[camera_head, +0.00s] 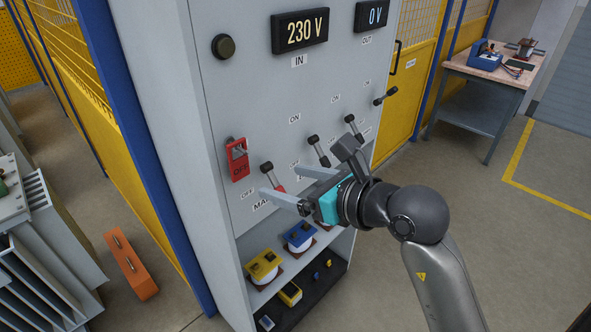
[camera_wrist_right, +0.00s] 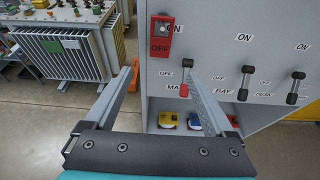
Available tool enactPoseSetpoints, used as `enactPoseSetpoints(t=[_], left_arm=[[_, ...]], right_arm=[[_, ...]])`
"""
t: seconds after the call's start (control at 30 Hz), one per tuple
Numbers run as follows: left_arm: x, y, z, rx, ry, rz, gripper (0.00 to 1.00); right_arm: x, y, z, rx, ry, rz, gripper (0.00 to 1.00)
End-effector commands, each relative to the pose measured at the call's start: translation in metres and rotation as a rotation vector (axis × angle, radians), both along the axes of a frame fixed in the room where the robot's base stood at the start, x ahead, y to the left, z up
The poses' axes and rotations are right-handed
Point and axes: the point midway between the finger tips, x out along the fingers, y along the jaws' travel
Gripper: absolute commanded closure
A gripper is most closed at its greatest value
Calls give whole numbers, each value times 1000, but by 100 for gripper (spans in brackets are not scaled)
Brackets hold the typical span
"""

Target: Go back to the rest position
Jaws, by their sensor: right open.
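My right gripper (camera_head: 284,183) is open and empty in front of the grey switch cabinet (camera_head: 230,90), by the lower row of levers. In the right wrist view its two fingers (camera_wrist_right: 160,78) are spread apart. A lever with a red part (camera_head: 279,188), above the partly hidden "MAIN" label, shows by the fingers; in the right wrist view this lever (camera_wrist_right: 184,90) appears close to the right finger. I cannot tell whether they touch. A red "OFF" piece (camera_head: 237,168) is on the cabinet, up and left of that lever. My left gripper is not in view.
Displays read 230 V (camera_head: 301,31) and 0 V (camera_head: 375,14). More black-handled levers (camera_head: 318,150) line the panel to the right. Yellow and blue items sit on a lower shelf (camera_head: 258,298). An orange box (camera_head: 131,265) lies on the floor. A workbench (camera_head: 480,85) stands back right; floor before it is clear.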

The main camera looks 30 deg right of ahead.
Motion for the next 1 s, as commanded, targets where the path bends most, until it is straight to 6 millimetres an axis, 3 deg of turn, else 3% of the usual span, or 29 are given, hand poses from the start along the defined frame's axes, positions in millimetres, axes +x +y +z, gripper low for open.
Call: enactPoseSetpoints(t=[0.33, 0.47, 0.57, 0.8, 1.0], left_arm=[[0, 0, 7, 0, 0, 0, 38], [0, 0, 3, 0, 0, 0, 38], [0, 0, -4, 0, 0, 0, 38], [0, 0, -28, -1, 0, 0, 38], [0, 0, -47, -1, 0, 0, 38]], right_arm=[[-10, -3, 4, 0, 0, 1, 12], [-8, 2, -7, 47, 18, 18, 12], [-2, 15, -31, 175, 61, 56, 12], [14, 48, -115, 733, 230, 78, 12], [23, 46, -199, 1221, 381, -88, 12]])
